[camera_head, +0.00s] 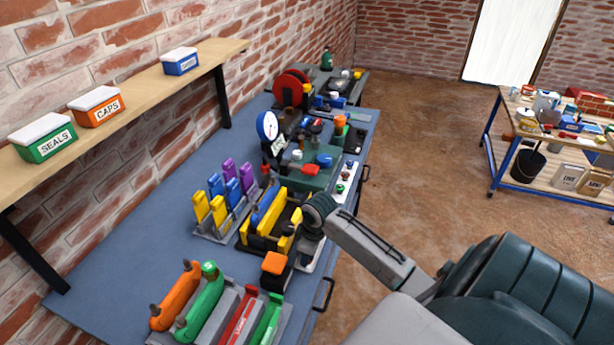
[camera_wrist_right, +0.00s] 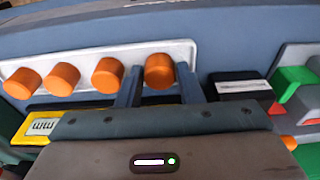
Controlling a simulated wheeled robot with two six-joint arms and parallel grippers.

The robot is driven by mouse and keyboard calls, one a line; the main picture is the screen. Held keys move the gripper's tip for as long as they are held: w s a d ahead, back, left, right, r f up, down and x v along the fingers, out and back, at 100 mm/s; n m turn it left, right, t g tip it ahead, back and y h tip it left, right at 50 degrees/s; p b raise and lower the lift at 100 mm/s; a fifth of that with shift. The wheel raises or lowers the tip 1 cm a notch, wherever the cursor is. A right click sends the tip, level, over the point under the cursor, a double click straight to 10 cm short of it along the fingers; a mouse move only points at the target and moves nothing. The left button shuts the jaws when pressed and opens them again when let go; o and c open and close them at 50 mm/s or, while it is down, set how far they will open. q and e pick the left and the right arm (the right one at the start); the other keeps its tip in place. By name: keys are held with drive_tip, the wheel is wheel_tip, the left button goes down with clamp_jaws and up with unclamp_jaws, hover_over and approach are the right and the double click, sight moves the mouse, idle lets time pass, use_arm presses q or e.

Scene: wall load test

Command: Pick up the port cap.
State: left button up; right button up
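Several orange port caps stand in a row on a white tray (camera_wrist_right: 85,60) in the right wrist view. The rightmost port cap (camera_wrist_right: 159,70) is between the two fingers of my right gripper (camera_wrist_right: 160,82). The fingers stand apart, one on each side of this cap and very close to it; contact is not clear. The cap is in line with the other caps and seems to rest on the tray. In the head view my right wrist (camera_head: 319,207) is over the bench's right edge and mostly hides the tray. My left gripper is not in view.
A yellow and black holder (camera_head: 262,240) stands left of my wrist. An orange-topped black block (camera_head: 275,265) is in front of it. A rack of orange and green tools (camera_head: 207,305) lies nearer. A shelf with labelled boxes (camera_head: 97,107) hangs on the wall. Bare bench (camera_head: 125,245) lies left.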

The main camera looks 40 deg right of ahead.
drive_tip(key=c, duration=0.5)
drive_tip(key=shift+r, duration=0.1)
drive_tip(key=shift+r+b, duration=0.3)
drive_tip(key=shift+r, duration=0.15)
wheel_tip(320, 180, up, 2)
drive_tip(key=shift+r+b, duration=0.15)
drive_tip(key=shift+b, duration=0.35)
drive_tip(key=s+a+r+b, duration=0.1)
drive_tip(key=s+a, duration=0.4)
drive_tip(key=s, duration=0.8)
drive_tip(key=shift+s+r+b, duration=0.2)
drive_tip(key=shift+s+b, duration=0.2)
drive_tip(key=shift+b, duration=0.45)
drive_tip(key=shift+s+a+r, duration=0.15)
drive_tip(key=shift+s+a, duration=0.2)
drive_tip(key=shift+s, duration=0.25)
